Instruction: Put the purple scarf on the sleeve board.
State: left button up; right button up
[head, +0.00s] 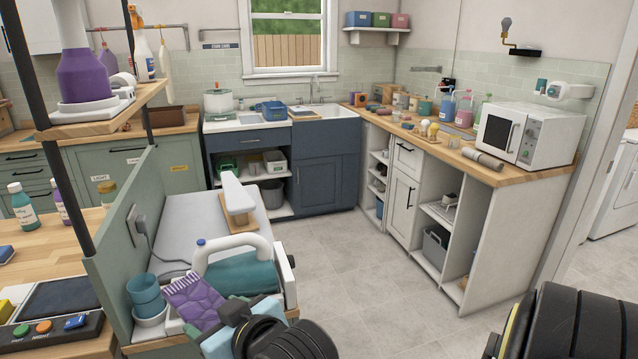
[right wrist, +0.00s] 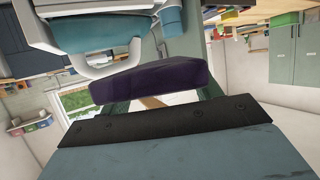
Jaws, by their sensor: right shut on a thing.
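The purple scarf (head: 192,298) is a folded, patterned bundle with a fringed end at the lower left of the head view. My right gripper (head: 214,320) is shut on its near end. In the right wrist view the scarf (right wrist: 150,82) is a dark purple strip across the fingers. The sleeve board (head: 236,198) is a narrow white padded board on a wooden base. It stands on the pale counter top beyond the scarf, apart from it, and no cloth lies on it. My left gripper is not in view.
A teal iron-like appliance with a white handle (head: 232,246) stands between the scarf and the sleeve board. A green partition (head: 118,262) and black shelf posts rise at the left. The floor to the right is clear.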

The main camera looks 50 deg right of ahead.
aim_at(234, 194)
jog(key=z, duration=0.8)
jog(key=k, duration=0.3)
jog(key=u, duration=0.05)
